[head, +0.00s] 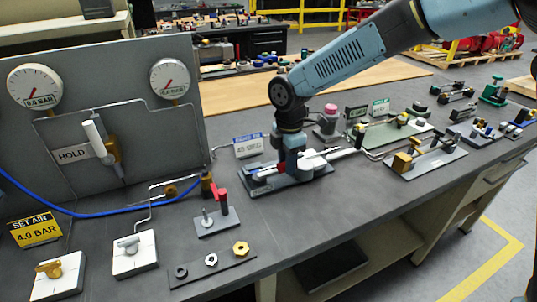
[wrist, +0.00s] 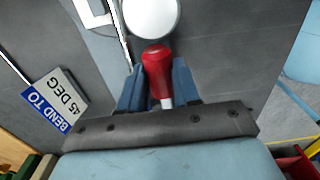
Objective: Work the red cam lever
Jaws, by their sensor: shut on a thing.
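My gripper (head: 290,162) is low over the bending fixture (head: 318,181), a dark plate with white round parts and a long pale arm. In the wrist view its blue fingers (wrist: 158,78) are shut on a red handle (wrist: 156,62) with a pale stem. A large white disc (wrist: 150,16) lies just beyond the handle's end. In the head view the gripper mostly hides this handle. A separate upright red lever (head: 222,201) stands on a small grey plate to the left, apart from the gripper. I cannot tell for certain which one is the cam lever.
The "BEND TO 45 DEG" sign (head: 248,146) stands behind the fixture. A gauge panel (head: 110,110) and two white valve blocks are at left. A strip of nuts (head: 212,263) lies in front. Other fixtures fill the bench to the right. The front middle is clear.

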